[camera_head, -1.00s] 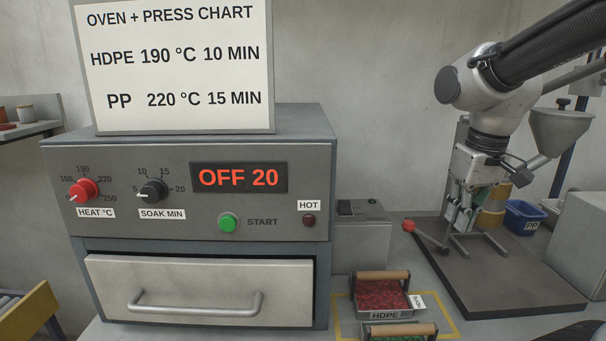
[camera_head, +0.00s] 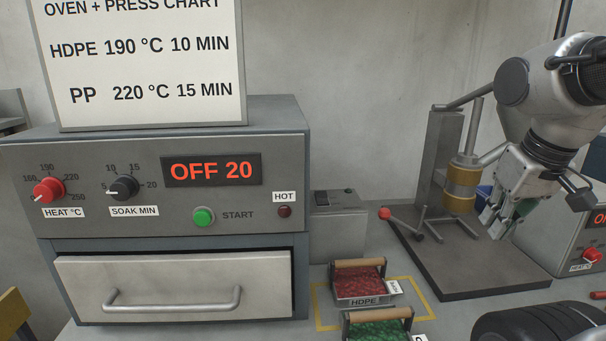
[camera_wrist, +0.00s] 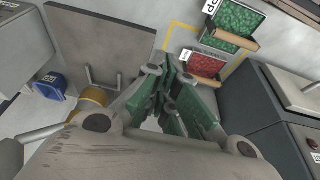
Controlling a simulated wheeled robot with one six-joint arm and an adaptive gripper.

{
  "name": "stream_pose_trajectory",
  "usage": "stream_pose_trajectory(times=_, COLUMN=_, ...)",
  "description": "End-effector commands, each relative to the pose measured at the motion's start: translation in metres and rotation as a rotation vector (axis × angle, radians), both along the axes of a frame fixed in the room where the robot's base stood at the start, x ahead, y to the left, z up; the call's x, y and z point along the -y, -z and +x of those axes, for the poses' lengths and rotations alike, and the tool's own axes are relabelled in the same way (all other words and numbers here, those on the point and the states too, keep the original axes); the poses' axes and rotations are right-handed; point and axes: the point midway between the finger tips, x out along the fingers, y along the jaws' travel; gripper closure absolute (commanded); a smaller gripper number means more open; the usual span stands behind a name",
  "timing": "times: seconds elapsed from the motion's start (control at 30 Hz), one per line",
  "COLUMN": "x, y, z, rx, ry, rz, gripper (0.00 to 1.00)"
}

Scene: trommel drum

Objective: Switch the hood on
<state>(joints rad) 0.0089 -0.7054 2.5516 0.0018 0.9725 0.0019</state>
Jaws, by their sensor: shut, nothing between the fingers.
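No hood is clearly identifiable in either view. A small grey box (camera_head: 340,224) stands against the wall to the right of the oven, with a dark rocker-like switch (camera_head: 321,198) on it; no label on it is readable. My gripper (camera_head: 495,232) hangs over the dark base plate of the press, well to the right of that box and touching nothing I can see. In the wrist view its green-padded fingers (camera_wrist: 170,90) are closed together and empty.
The oven (camera_head: 150,265) fills the left, its display reading "OFF 20". HDPE (camera_head: 360,284) and green (camera_head: 376,332) trays sit right of it. The press base plate (camera_head: 455,270) has a red-knobbed lever (camera_head: 384,213). A blue bin (camera_wrist: 50,87) and another heater unit (camera_head: 580,235) stand right.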

Motion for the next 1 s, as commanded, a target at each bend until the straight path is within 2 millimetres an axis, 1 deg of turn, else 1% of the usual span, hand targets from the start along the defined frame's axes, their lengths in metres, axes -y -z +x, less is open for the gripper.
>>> stream_pose_trajectory(times=0.03, x=0.001, y=0.005, z=0.004, rx=-0.032, ry=0.003, rz=0.0, gripper=1.0)
stream_pose_trajectory(times=0.17, x=-0.003, y=0.011, z=0.025, rx=-0.1, ry=0.023, rz=0.031, gripper=1.0)
stream_pose_trajectory(times=0.27, x=-0.013, y=0.015, z=0.049, rx=-0.144, ry=0.031, rz=0.089, gripper=1.0)
stream_pose_trajectory(times=0.37, x=-0.028, y=0.018, z=0.076, rx=-0.174, ry=-0.025, rz=0.148, gripper=1.0)
stream_pose_trajectory(times=0.47, x=-0.045, y=0.022, z=0.107, rx=-0.181, ry=-0.137, rz=0.207, gripper=1.0)
stream_pose_trajectory(times=0.53, x=-0.059, y=0.024, z=0.131, rx=-0.169, ry=-0.241, rz=0.249, gripper=1.0)
stream_pose_trajectory(times=0.6, x=-0.074, y=0.026, z=0.154, rx=-0.138, ry=-0.359, rz=0.289, gripper=1.0)
stream_pose_trajectory(times=0.67, x=-0.085, y=0.026, z=0.173, rx=-0.099, ry=-0.461, rz=0.315, gripper=1.0)
stream_pose_trajectory(times=0.8, x=-0.11, y=0.022, z=0.214, rx=0.025, ry=-0.7, rz=0.349, gripper=1.0)
stream_pose_trajectory(times=0.87, x=-0.12, y=0.018, z=0.23, rx=0.092, ry=-0.802, rz=0.351, gripper=1.0)
stream_pose_trajectory(times=1.0, x=-0.141, y=0.003, z=0.261, rx=0.271, ry=-1.039, rz=0.321, gripper=1.0)
